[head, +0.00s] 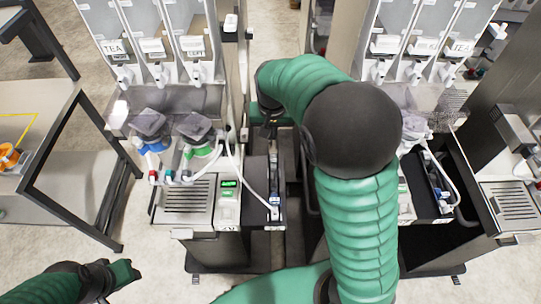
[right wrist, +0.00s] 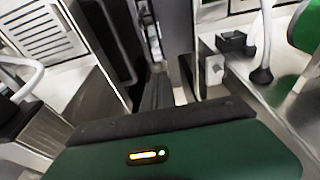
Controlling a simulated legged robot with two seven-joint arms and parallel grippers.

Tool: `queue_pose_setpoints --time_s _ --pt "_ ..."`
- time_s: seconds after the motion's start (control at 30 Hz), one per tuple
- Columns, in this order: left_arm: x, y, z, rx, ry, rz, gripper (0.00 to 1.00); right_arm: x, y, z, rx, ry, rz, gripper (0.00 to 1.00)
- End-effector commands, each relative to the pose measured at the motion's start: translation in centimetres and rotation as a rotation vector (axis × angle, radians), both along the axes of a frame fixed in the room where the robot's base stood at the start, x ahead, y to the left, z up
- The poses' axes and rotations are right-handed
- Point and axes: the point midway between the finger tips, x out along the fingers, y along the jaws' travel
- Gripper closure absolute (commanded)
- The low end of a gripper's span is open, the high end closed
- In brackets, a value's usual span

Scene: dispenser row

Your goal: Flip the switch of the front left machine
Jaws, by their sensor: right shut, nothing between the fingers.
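The front left machine (head: 187,222) stands left of centre in the head view, with a slatted drip tray and a narrow panel with a lit green display (head: 229,184). I cannot pick out its switch with certainty. My right gripper (head: 270,130) is shut and empty, behind and to the right of that panel, beside the machine's right side and apart from the display. The arm's green sleeve and dark joint hide part of the gap between the machines. My left gripper (head: 112,280) is low at the left, away from the machine; its jaws are unclear.
A second machine with a drip tray (head: 512,205) stands at the right. A white hose (head: 249,187) curves down beside the panel. A dark-framed table (head: 75,150) is at the left. Open floor lies front left.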

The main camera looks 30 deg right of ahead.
Motion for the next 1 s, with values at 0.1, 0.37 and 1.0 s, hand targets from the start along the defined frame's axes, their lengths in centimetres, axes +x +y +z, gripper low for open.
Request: queue_pose_setpoints --time_s 0.1,0.37,1.0 --pt "0.0 0.0 0.0 0.0 0.0 0.0 0.64 0.0 0.2 0.0 -0.001 0.0 0.003 1.0" --pt "0.0 0.0 0.1 0.0 0.0 0.0 0.64 0.2 0.2 -1.1 -0.001 0.004 0.004 1.0" --pt "0.0 0.0 1.3 0.0 0.0 0.0 0.64 1.4 -0.6 -12.9 0.0 0.002 0.005 1.0"
